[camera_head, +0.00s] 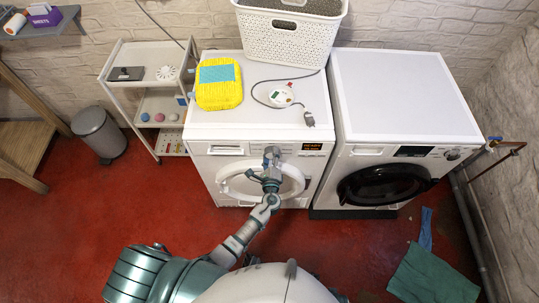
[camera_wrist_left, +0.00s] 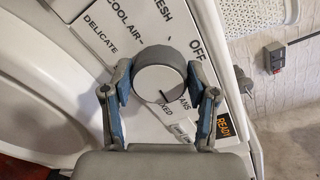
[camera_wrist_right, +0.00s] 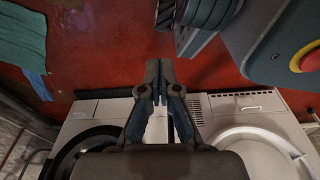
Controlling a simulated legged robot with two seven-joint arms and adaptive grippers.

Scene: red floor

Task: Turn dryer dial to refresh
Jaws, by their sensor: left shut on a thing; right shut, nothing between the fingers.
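The dryer (camera_head: 225,133) is the left white machine, with a round white door and an orange READY display (camera_wrist_left: 226,124). Its round dial (camera_wrist_left: 158,78) has a white face and grey rim. A short dark mark on the dial points down and slightly right, toward partly covered labels ending in "ANS" and "IXED". "FRESH" is printed at the top of the left wrist view, between "COOL AIR" and "OFF". My left gripper (camera_head: 271,153) is at the panel, its fingers shut on opposite sides of the dial. My right gripper (camera_wrist_right: 158,88) is shut and empty, away from the panel.
A washing machine (camera_head: 402,100) with a dark door stands right of the dryer. A yellow pack (camera_head: 218,94), a cable with a plug (camera_head: 309,119) and a white basket (camera_head: 287,38) are on top. A green cloth (camera_head: 432,277) lies on the red floor.

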